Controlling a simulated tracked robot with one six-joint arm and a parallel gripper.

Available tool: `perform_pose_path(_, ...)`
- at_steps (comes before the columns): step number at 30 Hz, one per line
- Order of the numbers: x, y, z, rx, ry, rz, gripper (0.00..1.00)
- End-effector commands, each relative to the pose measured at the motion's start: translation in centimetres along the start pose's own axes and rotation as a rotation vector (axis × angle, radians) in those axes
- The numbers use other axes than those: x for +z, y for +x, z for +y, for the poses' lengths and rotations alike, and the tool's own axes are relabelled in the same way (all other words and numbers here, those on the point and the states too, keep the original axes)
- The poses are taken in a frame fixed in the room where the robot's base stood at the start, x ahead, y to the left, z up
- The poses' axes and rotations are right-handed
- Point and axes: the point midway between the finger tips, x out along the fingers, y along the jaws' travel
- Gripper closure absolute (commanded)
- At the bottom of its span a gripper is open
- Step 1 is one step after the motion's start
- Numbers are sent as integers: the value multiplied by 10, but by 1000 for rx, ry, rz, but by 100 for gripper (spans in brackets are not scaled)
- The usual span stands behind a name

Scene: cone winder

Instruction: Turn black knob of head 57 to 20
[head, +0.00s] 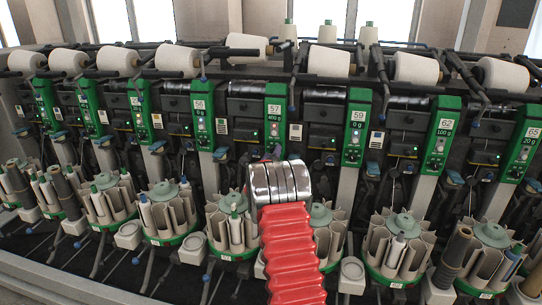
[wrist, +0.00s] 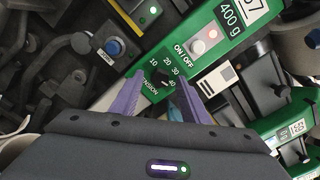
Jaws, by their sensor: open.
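Head 57 has a green panel (head: 275,115) marked 57 and 400 g at the middle of the head view. In the wrist view the same panel (wrist: 203,28) runs diagonally, with an ON/OFF button. Below the button is the black knob (wrist: 164,77), with scale marks 10, 20, 30 and 40 around it. My gripper (wrist: 159,79) is open, its two purple fingers on either side of the knob. I cannot tell whether they touch it. The knob's pointer is too small to read. In the head view my red arm rises in front of head 57 and hides the knob.
In the wrist view a blue button (wrist: 114,46) lies left of the panel. White yarn cones (head: 329,61) sit above. Bobbin magazines (head: 232,228) fill the front below.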

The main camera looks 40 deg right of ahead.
Motion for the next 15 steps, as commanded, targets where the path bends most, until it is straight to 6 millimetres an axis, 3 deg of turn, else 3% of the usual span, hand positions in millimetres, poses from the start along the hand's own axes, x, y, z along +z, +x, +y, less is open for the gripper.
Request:
perform_pose_path(9,0,1,0,1,0,0,58)
perform_pose_path(15,0,1,0,1,-1,0,72)
